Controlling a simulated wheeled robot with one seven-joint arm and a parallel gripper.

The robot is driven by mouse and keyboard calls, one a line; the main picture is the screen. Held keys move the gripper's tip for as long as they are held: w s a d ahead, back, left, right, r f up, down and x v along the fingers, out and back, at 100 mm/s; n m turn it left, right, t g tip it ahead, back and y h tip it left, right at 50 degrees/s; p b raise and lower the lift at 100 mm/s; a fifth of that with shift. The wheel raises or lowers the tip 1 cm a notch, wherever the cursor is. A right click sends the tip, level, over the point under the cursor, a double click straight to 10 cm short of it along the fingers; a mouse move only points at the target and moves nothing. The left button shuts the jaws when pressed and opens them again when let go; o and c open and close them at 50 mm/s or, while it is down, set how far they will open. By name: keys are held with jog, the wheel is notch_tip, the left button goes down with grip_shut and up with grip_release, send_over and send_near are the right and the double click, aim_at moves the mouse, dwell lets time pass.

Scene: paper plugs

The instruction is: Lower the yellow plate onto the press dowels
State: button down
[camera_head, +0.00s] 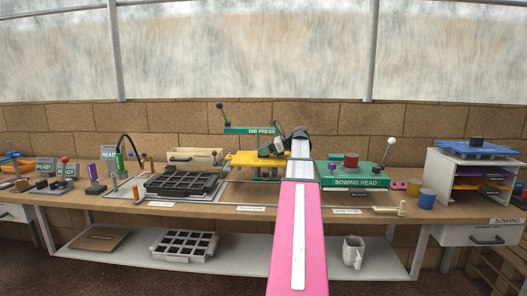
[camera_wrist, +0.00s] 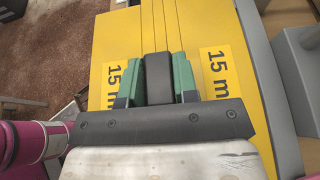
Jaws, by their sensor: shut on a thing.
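The yellow plate (camera_head: 241,158) is at the green press in the middle of the bench, labelled DIB PRESS (camera_head: 250,131). In the wrist view the plate (camera_wrist: 215,32) fills most of the picture and bears "15 m" marks, partly covered. My gripper (camera_head: 270,150) is over the plate. In the wrist view my gripper (camera_wrist: 158,75) has green pads shut on the plate's dark handle (camera_wrist: 159,80). The plate looks roughly level in the head view. The press dowels are hidden, so I cannot tell whether the plate touches them.
The green sowing head (camera_head: 350,176) stands to the right of the press, with yellow and blue cups (camera_head: 426,199) beyond it. A black cell tray (camera_head: 184,184) lies to the left. A white shelf unit (camera_head: 446,178) stands at the far right. A lever with a dark knob (camera_head: 220,106) rises behind the plate.

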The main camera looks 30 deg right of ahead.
aim_at(264, 157)
jog(key=shift+f, duration=1.75)
jog(key=c, duration=0.8)
grip_release()
jog(key=v, duration=1)
jog(key=shift+s+d+r, duration=0.15)
jog(key=shift+d+r, duration=0.05)
jog(key=shift+d, duration=0.1)
jog(key=shift+d, duration=0.1)
jog(key=v, duration=1)
jog(key=shift+s+d+r, duration=0.2)
jog(key=shift+d+r, duration=0.05)
